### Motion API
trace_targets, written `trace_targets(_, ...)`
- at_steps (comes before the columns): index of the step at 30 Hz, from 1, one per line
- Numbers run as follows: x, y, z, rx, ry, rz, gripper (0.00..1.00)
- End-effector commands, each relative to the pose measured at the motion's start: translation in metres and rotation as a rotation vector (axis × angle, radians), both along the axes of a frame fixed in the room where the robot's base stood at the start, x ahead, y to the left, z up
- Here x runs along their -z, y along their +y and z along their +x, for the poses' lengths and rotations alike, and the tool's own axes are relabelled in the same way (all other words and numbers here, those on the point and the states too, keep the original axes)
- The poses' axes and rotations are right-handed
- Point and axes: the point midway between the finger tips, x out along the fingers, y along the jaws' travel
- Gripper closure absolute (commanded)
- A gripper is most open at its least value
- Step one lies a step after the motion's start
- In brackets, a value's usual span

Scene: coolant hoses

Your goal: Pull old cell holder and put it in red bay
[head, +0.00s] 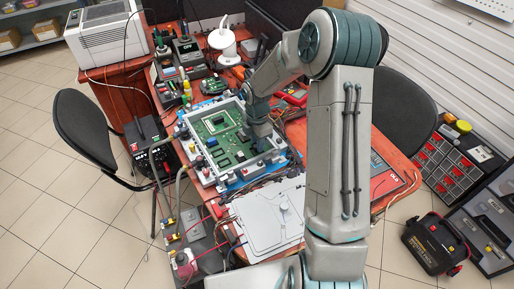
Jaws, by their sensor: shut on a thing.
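The green circuit board (222,135) lies in a light frame on the table, left of my arm. My gripper (261,141) points down at the right part of the board. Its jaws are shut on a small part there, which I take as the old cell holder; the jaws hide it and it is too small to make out. I cannot tell whether it still touches the board. A dark bay with a red edge and the red word "OLD" (393,179) lies at the right end of the table, right of my arm. No object shows in its visible part.
Cables and hoses run along the table's left and front edges. My upright arm link hides the table between board and bay.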

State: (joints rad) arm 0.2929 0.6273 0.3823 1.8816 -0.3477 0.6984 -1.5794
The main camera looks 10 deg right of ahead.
Motion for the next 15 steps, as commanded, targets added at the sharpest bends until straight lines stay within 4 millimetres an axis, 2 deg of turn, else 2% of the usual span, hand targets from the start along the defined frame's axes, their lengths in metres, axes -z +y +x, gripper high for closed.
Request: trace_targets(15,-0.023,0.000,0.000,0.000,-0.001,0.000,0.96)
